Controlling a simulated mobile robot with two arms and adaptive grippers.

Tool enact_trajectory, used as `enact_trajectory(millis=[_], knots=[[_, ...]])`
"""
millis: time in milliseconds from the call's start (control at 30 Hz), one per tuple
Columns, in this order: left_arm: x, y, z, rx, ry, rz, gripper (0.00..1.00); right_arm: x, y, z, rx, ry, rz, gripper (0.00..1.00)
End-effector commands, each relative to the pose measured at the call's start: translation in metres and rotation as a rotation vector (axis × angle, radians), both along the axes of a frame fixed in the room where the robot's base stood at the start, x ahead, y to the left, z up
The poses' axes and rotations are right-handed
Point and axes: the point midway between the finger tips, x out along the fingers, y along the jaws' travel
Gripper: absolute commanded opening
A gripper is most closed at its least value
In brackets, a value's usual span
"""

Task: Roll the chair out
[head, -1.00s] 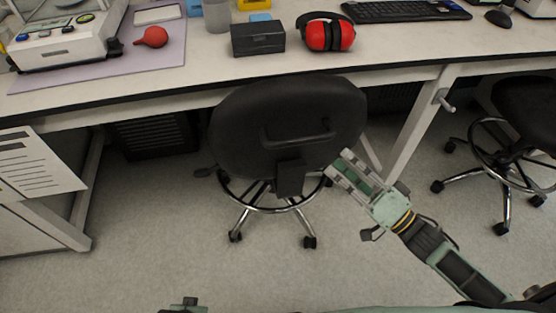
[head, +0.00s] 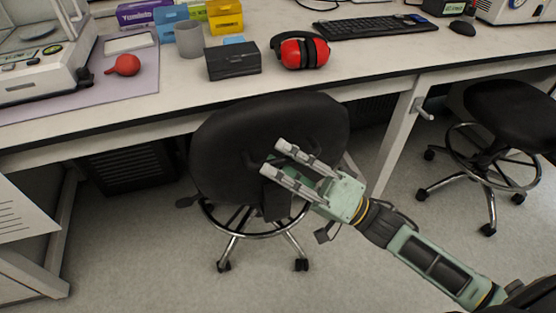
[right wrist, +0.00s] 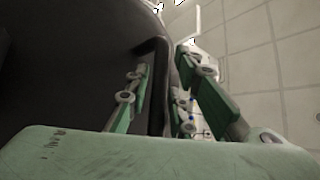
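The black chair (head: 235,125) stands under the front edge of the bench in the head view, its backrest towards me and its chrome foot ring and casters on the floor. My right gripper (head: 272,161) is at the middle of the backrest, its fingers apart and pointing left. In the right wrist view the dark handle bar (right wrist: 157,80) runs between the two spread fingers. I cannot tell whether either finger touches it. My left gripper is not in view.
The white bench (head: 365,68) carries a black box (head: 233,60), red earmuffs (head: 300,52) and a keyboard (head: 375,25). A bench leg (head: 396,140) stands right of the chair. A second black stool (head: 515,115) is farther right. The floor (head: 135,255) before the chair is clear.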

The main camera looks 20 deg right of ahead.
Motion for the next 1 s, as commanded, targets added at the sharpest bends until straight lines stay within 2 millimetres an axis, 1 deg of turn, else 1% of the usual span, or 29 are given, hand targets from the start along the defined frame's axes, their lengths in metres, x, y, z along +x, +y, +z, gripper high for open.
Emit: enact_trajectory(millis=[100, 367, 600, 1000], knots=[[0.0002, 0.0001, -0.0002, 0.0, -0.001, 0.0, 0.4, 0.0037, 0.0051, 0.0031, -0.001, -0.001, 0.001, 0.22], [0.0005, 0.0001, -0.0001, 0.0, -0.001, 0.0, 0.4, 0.0043, 0.006, 0.0029, -0.001, 0.001, 0.0, 0.22], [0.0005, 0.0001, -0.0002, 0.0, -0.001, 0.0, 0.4, 0.0043, 0.0057, 0.0027, -0.001, 0.001, 0.0, 0.01], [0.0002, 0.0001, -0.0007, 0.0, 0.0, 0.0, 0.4, 0.0044, 0.0055, 0.0024, -0.002, 0.0, -0.002, 0.0]])
